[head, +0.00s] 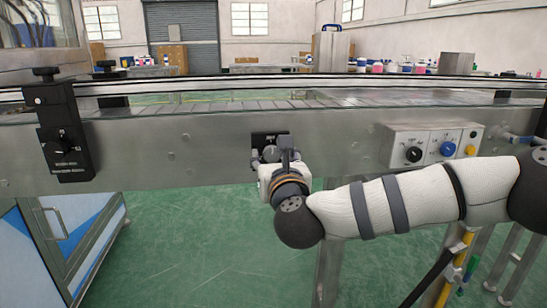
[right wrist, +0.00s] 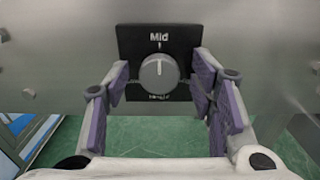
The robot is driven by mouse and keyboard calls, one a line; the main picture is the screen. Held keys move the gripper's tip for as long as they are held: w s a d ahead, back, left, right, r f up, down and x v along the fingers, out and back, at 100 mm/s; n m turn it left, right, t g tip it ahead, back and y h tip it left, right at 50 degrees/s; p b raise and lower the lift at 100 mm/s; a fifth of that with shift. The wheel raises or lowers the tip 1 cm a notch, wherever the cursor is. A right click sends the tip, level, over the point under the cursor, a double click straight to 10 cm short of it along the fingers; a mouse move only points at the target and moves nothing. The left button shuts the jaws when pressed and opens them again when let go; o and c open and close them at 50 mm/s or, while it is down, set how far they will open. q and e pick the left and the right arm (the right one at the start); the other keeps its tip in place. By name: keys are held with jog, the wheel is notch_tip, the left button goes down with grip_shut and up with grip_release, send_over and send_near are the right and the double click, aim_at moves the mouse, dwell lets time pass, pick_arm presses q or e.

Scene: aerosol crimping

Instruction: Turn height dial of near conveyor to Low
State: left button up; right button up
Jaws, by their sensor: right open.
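The height dial (right wrist: 159,73) is a round grey knob on a black plate (right wrist: 128,40) on the conveyor's metal side. In the right wrist view its white pointer line is straight up, under the label "Mid". The lower label is partly cut off and I cannot read it. My right gripper (right wrist: 162,84) is open, with one purple-padded finger on each side of the knob and visible gaps between. In the head view my right gripper (head: 270,160) is in front of the dial plate (head: 262,138) and hides most of the dial. My left gripper is not in view.
The near conveyor (head: 215,150) runs across the head view. A black dial unit (head: 65,138) is clamped at its left. A control box (head: 428,147) with black, blue and yellow controls is at right. A blue-white cabinet (head: 60,235) stands lower left.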

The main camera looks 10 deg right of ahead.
jog(key=shift+c, duration=0.2)
jog(key=c, duration=1.1)
